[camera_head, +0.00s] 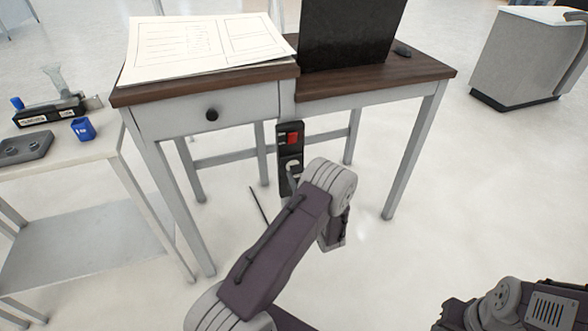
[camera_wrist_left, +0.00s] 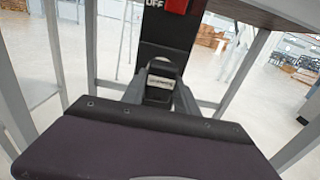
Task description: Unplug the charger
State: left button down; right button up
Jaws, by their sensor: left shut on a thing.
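A black power strip (camera_head: 284,131) with a red switch (camera_head: 293,138) hangs upright on the front of the desk. Its lower part shows a pale socket area beside my left gripper (camera_head: 293,178). In the left wrist view the strip (camera_wrist_left: 160,42) rises above the gripper with the red switch and "OFF" lettering at the top. The charger (camera_wrist_left: 160,84), a dark block with a small label, sits at the strip's lower end. My left gripper (camera_wrist_left: 160,100) is shut on it. Whether its prongs are in the socket is hidden. My right gripper is out of view.
The desk (camera_head: 380,75) carries papers (camera_head: 200,45) and a black laptop (camera_head: 345,35). Its legs stand either side of the strip. A side table (camera_head: 75,150) with small tools is at the left. A grey cabinet (camera_head: 525,55) stands far right. Floor between is mostly clear.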

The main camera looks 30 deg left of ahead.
pick_arm(q)
jog(key=shift+p+v, duration=0.3)
jog(key=shift+v, duration=1.6)
jog(key=c, duration=0.9)
grip_release()
jog(key=shift+o, duration=0.2)
jog(key=shift+s+d, duration=0.1)
jog(key=p, duration=0.2)
send_near(298, 176)
jog(key=v, duration=0.3)
jog(key=shift+f, duration=0.15)
